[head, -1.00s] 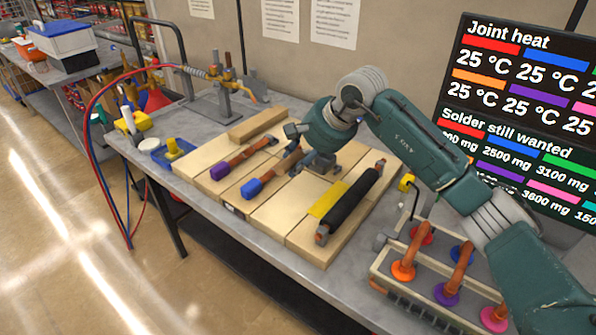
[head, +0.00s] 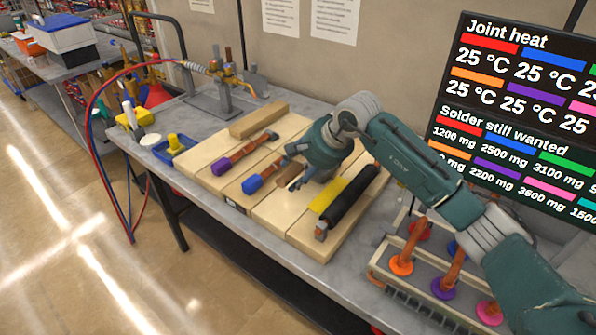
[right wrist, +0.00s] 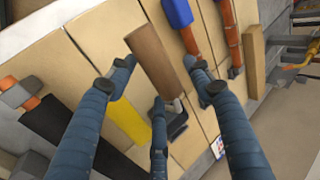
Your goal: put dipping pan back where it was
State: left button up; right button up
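My right gripper (head: 294,170) is low over the wooden board (head: 275,213), near its middle. In the right wrist view its fingers (right wrist: 162,88) are spread apart, on either side of a brown handle (right wrist: 152,55). A dark grey metal end (right wrist: 178,122) shows beyond the handle, next to the third finger. I take this to be the dipping pan; its shape is partly hidden by that finger. In the head view only a brown part (head: 288,174) shows below the gripper. My left gripper is not in view.
Blue- and purple-ended pieces (head: 252,184) lie left of the gripper. A black roller (head: 348,200) and yellow strip (head: 328,196) lie right. A rack (head: 415,285) of coloured-capped pieces stands front right. A blue tray (head: 165,157) and hose stand (head: 222,98) are at left.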

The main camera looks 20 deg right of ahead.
jog(key=b+v, duration=0.3)
jog(key=v, duration=0.9)
